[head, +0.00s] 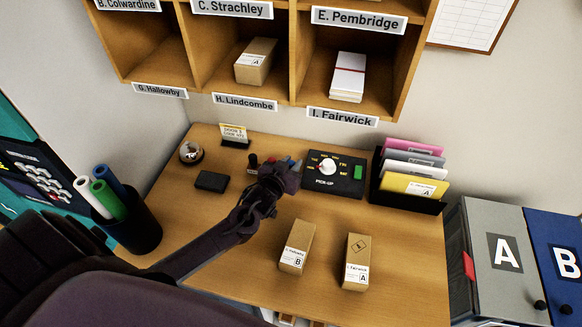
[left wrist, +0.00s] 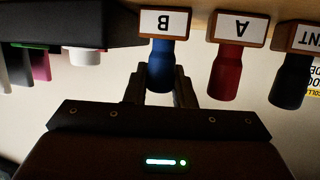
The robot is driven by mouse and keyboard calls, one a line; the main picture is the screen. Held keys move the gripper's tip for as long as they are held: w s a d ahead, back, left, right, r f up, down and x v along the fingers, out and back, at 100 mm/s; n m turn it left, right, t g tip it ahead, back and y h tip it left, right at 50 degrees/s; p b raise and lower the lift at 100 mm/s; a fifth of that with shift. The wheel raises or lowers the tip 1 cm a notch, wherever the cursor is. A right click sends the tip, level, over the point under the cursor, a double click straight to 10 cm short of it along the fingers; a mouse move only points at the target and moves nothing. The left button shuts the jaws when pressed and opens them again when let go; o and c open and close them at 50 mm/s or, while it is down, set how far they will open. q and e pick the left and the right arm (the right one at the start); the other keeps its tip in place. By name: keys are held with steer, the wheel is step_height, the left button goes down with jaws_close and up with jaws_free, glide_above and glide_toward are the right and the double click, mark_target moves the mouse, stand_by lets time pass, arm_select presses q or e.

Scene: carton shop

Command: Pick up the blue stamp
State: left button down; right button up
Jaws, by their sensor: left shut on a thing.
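The blue stamp (left wrist: 161,68), with a white label B on its base, is between the two fingers of my left gripper (left wrist: 165,78) in the left wrist view. The fingers are shut on its handle. Its base is level with its neighbours' bases at the wooden desk, and I cannot make out any gap under it. In the head view my left gripper (head: 286,170) is at the back of the desk and covers part of the blue stamp. The red stamp (left wrist: 228,68), labelled A, and a black stamp (left wrist: 291,78) stand beside it. My right gripper is not in view.
A dial box (head: 345,186) and an envelope rack (head: 408,200) stand right of the stamps. Two parcels (head: 297,240) (head: 357,255) lie in front. Pigeonholes (head: 283,60) hang above.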

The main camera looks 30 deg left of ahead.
mark_target(291, 162)
arm_select(q)
step_height(291, 162, up, 10)
steer(key=shift+f+b, duration=0.1)
steer(key=shift+b, duration=1.05)
